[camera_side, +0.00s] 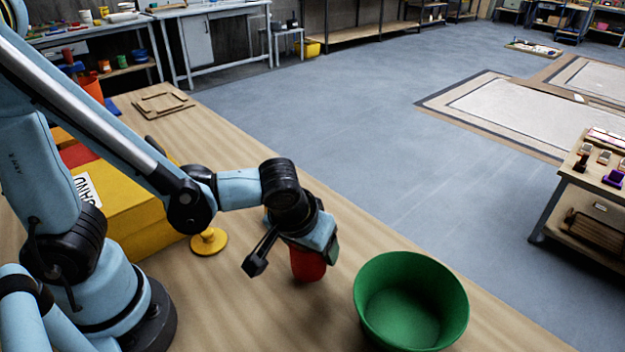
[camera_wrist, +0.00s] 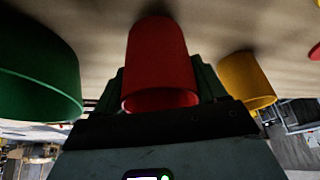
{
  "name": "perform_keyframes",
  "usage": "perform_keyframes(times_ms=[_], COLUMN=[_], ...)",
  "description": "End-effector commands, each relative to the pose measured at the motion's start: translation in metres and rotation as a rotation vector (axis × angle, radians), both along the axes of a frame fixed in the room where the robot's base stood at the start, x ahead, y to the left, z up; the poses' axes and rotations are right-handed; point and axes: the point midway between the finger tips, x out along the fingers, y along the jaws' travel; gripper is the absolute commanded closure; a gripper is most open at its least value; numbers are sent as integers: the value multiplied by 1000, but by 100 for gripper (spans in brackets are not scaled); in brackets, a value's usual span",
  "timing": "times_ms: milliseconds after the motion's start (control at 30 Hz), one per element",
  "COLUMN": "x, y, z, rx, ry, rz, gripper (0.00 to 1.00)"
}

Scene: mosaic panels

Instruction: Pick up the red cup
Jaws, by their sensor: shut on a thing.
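The red cup (camera_side: 307,266) is under the end of my arm in the side view, its upper part hidden by my gripper (camera_side: 312,250). In the wrist view the red cup (camera_wrist: 160,62) stands out large in the middle, between the green fingers of my gripper (camera_wrist: 161,88). The fingers are shut on its two sides. I cannot tell whether its far end touches the wooden table (camera_side: 300,325).
A green bowl (camera_side: 372,318) is close on the right, at left in the wrist view (camera_wrist: 38,75). A yellow stemmed piece (camera_side: 208,242) stands left of the cup. A yellow box marked SAND (camera_side: 135,207) is further left. A yellow cup (camera_wrist: 246,80) shows in the wrist view.

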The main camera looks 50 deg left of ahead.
Motion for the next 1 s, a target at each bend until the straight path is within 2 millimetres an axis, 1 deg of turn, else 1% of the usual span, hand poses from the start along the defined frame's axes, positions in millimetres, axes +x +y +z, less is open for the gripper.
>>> perform_keyframes(times_ms=[200,400,600,800,1000], x=[-2,-33,-62,-80,-87], y=[-1,-29,-53,-68,-77], z=[27,49,71,86,93], rx=[0,0,1,0,0], ry=[1,0,0,1,1], rz=[-2,-12,-9,-5,-28], gripper=[64,64,64,64,64])
